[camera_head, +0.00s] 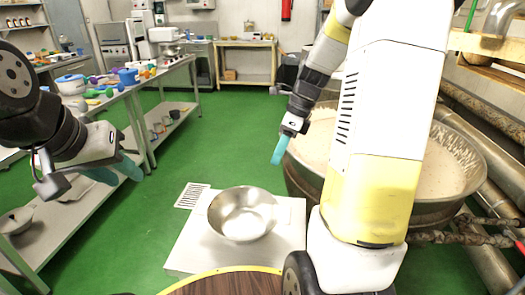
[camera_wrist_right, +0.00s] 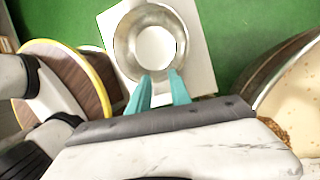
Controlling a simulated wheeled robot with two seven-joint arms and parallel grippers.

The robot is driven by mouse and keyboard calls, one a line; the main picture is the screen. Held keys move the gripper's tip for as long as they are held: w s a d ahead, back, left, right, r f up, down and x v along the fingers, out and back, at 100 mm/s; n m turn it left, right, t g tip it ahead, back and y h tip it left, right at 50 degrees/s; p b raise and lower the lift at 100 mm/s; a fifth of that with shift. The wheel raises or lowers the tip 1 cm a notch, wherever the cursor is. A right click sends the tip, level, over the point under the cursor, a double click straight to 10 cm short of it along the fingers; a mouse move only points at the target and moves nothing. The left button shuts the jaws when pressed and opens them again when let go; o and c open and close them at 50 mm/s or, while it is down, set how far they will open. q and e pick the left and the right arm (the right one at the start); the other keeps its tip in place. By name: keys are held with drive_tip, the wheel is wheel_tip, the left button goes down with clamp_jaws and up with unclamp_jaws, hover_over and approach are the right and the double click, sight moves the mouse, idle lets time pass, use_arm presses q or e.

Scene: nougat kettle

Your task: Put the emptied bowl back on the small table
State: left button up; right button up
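The steel bowl (camera_head: 243,214) stands upright on the small white table (camera_head: 191,252), and its inside looks empty. In the right wrist view the bowl (camera_wrist_right: 124,45) lies beyond the fingertips, on the white table top (camera_wrist_right: 199,62). My right gripper (camera_head: 279,150) hangs above and behind the bowl in the head view, clear of it. Its two teal fingers (camera_wrist_right: 161,88) are apart with nothing between them. My left gripper (camera_head: 120,172) is at the left, far from the bowl, with its teal fingers apart and empty.
The large kettle (camera_head: 471,163) with pale contents stands right of the small table, partly hidden by my right arm. A round brown top with a yellow rim (camera_head: 226,270) is in front. A long cluttered bench (camera_head: 128,88) runs along the left. Green floor (camera_head: 228,148) lies free behind.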

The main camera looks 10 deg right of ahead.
drive_tip(key=s+a+r+n+t, duration=0.2)
drive_tip(key=s+n, duration=0.3)
drive_tip(key=n, duration=0.3)
drive_tip(key=s+a+r+n+t+h, duration=0.1)
drive_tip(key=s+a+r+n+t, duration=0.1)
drive_tip(key=s+r+n, duration=0.3)
drive_tip(key=s+a+r+n+t+h, duration=0.1)
drive_tip(key=s+r+n, duration=0.3)
drive_tip(key=n, duration=0.7)
drive_tip(key=shift+s+a+n+t, duration=0.3)
drive_tip(key=shift+s+a+t, duration=0.2)
drive_tip(key=shift+s+a, duration=0.45)
drive_tip(key=shift+s+d, duration=0.1)
drive_tip(key=shift+d, duration=0.05)
